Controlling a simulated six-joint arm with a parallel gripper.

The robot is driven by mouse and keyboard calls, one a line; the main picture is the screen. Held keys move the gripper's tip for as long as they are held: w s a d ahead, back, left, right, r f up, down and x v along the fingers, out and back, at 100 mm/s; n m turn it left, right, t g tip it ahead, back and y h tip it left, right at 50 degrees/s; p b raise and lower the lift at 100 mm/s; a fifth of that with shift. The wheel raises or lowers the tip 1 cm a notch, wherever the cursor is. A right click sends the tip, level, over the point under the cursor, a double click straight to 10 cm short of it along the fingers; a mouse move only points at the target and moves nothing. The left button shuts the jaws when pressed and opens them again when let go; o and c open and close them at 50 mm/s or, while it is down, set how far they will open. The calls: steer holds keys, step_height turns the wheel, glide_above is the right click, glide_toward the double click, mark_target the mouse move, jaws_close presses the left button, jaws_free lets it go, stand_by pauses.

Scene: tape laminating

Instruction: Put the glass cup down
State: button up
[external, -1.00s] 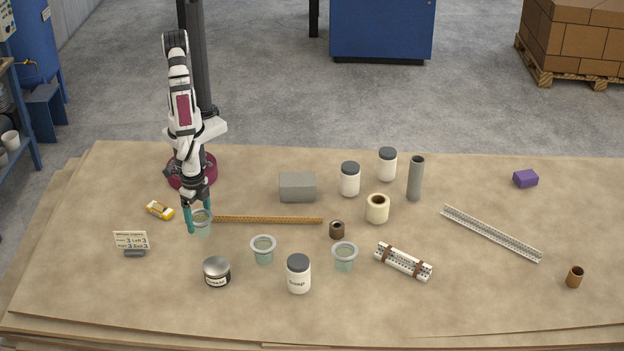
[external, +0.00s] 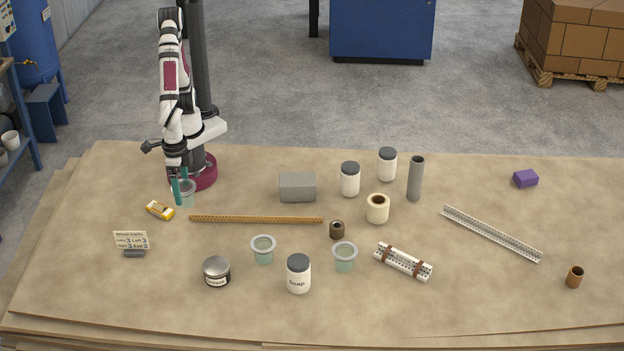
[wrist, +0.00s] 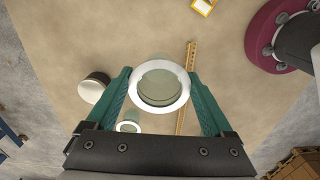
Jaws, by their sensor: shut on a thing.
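A greenish glass cup with a pale rim (external: 187,186) is held by my gripper (external: 180,191) at the back left of the table, near my base. In the wrist view, the same cup (wrist: 160,84) sits between the two teal fingers of my gripper (wrist: 160,88). The fingers are shut on it, and it stays upright. Whether its bottom touches the table is hard to tell. Two similar glass cups stand on the table, one in the middle left (external: 263,250) and one further right (external: 344,256).
A yellow box (external: 160,210) lies just in front of the held cup. A perforated orange strip (external: 256,219) lies to its right. A grey block (external: 297,187) stands further right. A small sign (external: 131,242) and a grease tin (external: 217,271) are nearer the front.

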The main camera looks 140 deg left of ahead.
steer(key=w+a+r+n, duration=0.3)
steer(key=w+a+n, duration=0.45)
steer(key=a, duration=0.35)
steer(key=n, duration=0.8)
glide_above(297, 180)
steer(key=shift+w+d+f, duration=0.1)
steer(key=shift+f, duration=4.45)
steer(key=shift+f, duration=0.1)
steer(key=o, duration=1.1)
steer(key=shift+o, duration=0.2)
